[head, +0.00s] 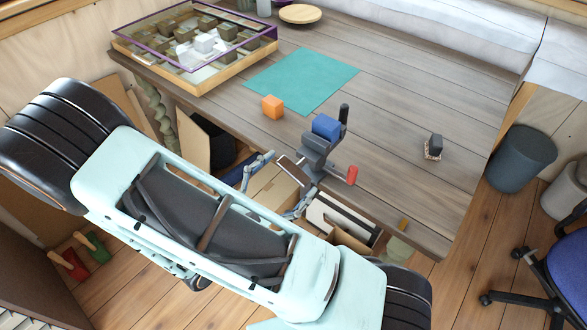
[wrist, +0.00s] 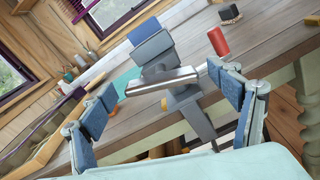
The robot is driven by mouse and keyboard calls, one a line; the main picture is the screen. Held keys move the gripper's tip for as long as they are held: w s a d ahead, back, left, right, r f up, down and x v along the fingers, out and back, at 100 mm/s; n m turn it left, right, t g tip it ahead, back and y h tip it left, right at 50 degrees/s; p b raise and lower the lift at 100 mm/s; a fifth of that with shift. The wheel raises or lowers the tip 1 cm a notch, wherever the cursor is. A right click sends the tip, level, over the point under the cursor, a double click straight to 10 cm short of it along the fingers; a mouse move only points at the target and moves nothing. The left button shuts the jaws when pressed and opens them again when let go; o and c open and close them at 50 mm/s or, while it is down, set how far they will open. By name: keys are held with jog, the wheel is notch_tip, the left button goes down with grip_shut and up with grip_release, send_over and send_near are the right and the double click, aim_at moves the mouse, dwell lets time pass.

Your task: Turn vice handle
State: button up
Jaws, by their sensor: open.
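The grey vice (head: 314,150) is fixed at the near edge of the wooden table, with a blue block (head: 326,126) at its top. A shiny metal bar (wrist: 162,80) crosses the front of the vice (wrist: 157,53). My gripper (head: 293,172) is open in front of the vice. In the wrist view its blue-padded fingers (wrist: 160,84) are to either side of the bar, with nothing held. Contact with the bar cannot be told.
Boxes (head: 270,187) stand below the table edge. A bin (head: 520,158) and a blue chair (head: 556,265) are at right.

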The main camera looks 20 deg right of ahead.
jog(key=shift+x, duration=0.95)
jog(key=shift+c, duration=0.5)
jog(key=c, duration=1.1)
jog(key=shift+n+p, duration=0.4)
jog(key=shift+n, duration=0.3)
jog(key=o, duration=1.2)
